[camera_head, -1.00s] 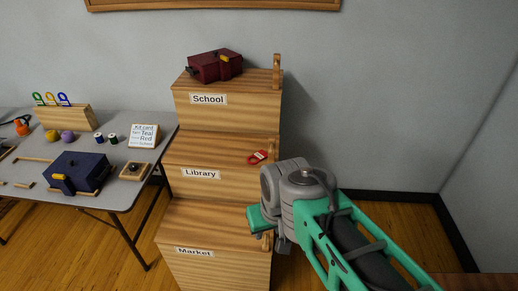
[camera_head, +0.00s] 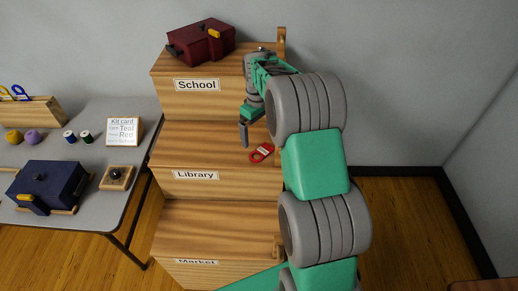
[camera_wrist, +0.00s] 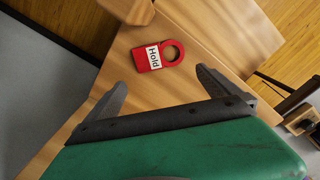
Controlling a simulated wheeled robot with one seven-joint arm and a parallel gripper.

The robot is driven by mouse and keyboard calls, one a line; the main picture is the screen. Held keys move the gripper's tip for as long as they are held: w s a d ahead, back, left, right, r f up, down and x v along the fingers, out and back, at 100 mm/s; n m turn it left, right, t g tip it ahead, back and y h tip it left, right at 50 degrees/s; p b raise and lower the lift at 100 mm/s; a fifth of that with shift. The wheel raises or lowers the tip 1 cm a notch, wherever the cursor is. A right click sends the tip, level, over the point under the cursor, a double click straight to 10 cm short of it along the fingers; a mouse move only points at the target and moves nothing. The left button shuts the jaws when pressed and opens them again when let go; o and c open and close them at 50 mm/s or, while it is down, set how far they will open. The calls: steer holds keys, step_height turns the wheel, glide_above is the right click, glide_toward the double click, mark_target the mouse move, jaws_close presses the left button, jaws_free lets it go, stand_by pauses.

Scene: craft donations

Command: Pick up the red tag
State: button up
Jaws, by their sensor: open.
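The red tag (camera_head: 261,153) lies flat on the Library step, near its right end. In the wrist view the red tag (camera_wrist: 157,56) shows a white label reading "Hold" and a round loop at one end. My gripper (camera_head: 245,133) is above the Library step, just left of and behind the tag in the head view. In the wrist view my gripper (camera_wrist: 163,85) has its two fingers spread wide and nothing between them, with the tag beyond the fingertips.
The wooden Library step (camera_head: 190,158) lies between the School step (camera_head: 165,65) with a dark red box (camera_head: 200,42) and the Market step (camera_head: 215,220). A grey table (camera_head: 110,195) at left holds a navy box (camera_head: 47,185), spools and a kit card (camera_head: 123,130).

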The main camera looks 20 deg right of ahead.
mark_target(258, 151)
steer(key=f, duration=0.4)
steer(key=f+p, duration=0.1)
steer(key=f, duration=0.1)
steer(key=shift+s+f, duration=0.25)
steer(key=shift+f, duration=0.1)
steer(key=shift+f, duration=0.1)
steer(key=c, duration=1.2)
step_height(258, 151, up, 10)
steer(key=shift+r+b, duration=0.1)
steer(key=shift+b, duration=0.3)
